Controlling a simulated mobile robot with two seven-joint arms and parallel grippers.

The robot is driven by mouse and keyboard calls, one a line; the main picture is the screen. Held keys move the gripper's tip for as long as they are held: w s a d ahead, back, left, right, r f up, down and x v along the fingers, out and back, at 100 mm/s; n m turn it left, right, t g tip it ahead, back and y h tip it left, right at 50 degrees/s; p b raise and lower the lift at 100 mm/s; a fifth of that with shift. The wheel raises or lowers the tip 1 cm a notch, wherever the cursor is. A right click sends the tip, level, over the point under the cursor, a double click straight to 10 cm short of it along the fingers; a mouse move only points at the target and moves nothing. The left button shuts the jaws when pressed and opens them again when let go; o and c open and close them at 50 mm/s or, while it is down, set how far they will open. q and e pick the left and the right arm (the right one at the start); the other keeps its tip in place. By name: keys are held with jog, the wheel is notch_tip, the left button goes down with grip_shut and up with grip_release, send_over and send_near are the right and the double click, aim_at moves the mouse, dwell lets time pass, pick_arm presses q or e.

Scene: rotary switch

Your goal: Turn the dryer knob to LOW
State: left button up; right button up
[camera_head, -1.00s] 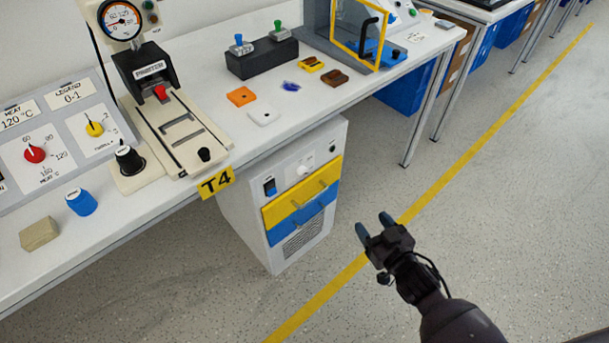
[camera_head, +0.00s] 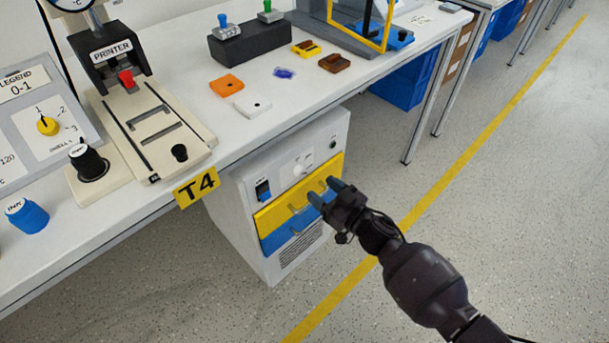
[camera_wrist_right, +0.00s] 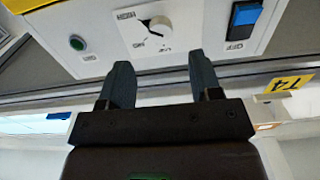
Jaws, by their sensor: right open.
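The dryer (camera_head: 245,215) is a white cabinet under the bench, with a yellow drawer above a blue one. Its white knob (camera_head: 301,169) sits on the upper front panel. In the right wrist view, which is upside down, the knob (camera_wrist_right: 161,28) lies beyond the fingertips, with small print around it that is hard to read. My right gripper (camera_head: 327,192) is open and empty, in front of the drawers, below and right of the knob in the head view. Its two fingers also show in the right wrist view (camera_wrist_right: 160,70), apart from the knob. My left gripper is out of view.
A blue rocker switch (camera_head: 263,190) and a small green button (camera_wrist_right: 78,43) flank the knob. The bench (camera_head: 230,145) overhangs the dryer and holds a printer (camera_head: 155,125), a black block (camera_head: 250,43) and small parts. The floor right of the dryer is clear.

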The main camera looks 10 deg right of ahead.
aim_at(303, 174)
jog(key=x, duration=0.3)
jog(key=b+x, duration=0.1)
jog(key=x, duration=0.1)
jog(key=shift+w+a+f, duration=0.2)
jog(key=shift+w+a, duration=0.05)
jog(key=shift+w, duration=0.05)
jog(key=shift+w+a+r, duration=0.2)
jog(key=shift+w, duration=0.25)
jog(key=shift+c, duration=0.4)
jog(key=c, duration=0.9)
jog(key=shift+o, duration=0.2)
